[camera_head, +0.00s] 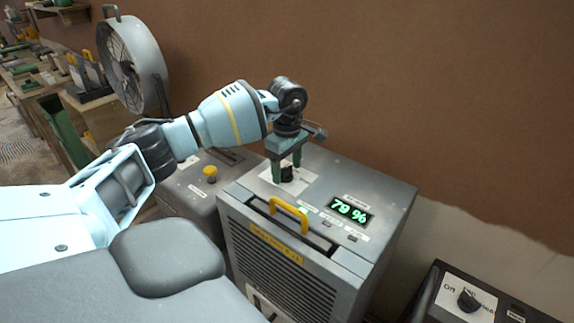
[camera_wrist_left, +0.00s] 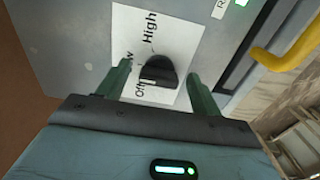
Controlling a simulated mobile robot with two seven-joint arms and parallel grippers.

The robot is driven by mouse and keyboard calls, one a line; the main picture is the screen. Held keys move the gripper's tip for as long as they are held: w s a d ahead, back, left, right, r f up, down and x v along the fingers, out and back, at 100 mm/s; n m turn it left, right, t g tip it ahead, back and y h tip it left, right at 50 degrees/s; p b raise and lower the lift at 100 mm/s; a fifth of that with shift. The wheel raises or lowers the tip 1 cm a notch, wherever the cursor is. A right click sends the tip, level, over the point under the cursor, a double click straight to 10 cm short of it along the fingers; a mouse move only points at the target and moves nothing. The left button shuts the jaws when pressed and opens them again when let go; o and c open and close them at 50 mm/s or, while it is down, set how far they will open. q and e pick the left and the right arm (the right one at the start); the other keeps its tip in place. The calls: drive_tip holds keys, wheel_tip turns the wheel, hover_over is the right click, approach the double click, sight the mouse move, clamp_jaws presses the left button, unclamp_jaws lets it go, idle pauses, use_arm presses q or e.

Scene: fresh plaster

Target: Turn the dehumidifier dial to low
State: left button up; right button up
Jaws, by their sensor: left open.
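The dehumidifier (camera_head: 390,203) is a grey box with a green display reading 79 %. Its black dial (camera_head: 287,174) sits on a white label plate on top; it also shows in the left wrist view (camera_wrist_left: 158,72). There, "High" reads above the dial and "Off" at its lower left; a label ending in "w" is partly covered by a finger. I cannot tell which mark the dial points to. My left gripper (camera_head: 286,168) points down, open, with its green fingers on either side of the dial. My right gripper is not in view.
A yellow handle (camera_head: 288,213) stands up near the dehumidifier's front edge, close to the dial. A grey unit with a yellow knob (camera_head: 210,171) stands at the left. Another dark unit with a dial (camera_head: 469,300) is at lower right. A brown wall (camera_head: 400,90) rises behind.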

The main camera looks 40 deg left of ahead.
sight(287, 169)
use_arm(q)
wheel_tip(287, 169, up, 7)
drive_tip(key=shift+f, duration=0.2)
drive_tip(key=shift+r, duration=0.65)
drive_tip(key=shift+s+f, duration=0.1)
drive_tip(key=shift+f, duration=0.05)
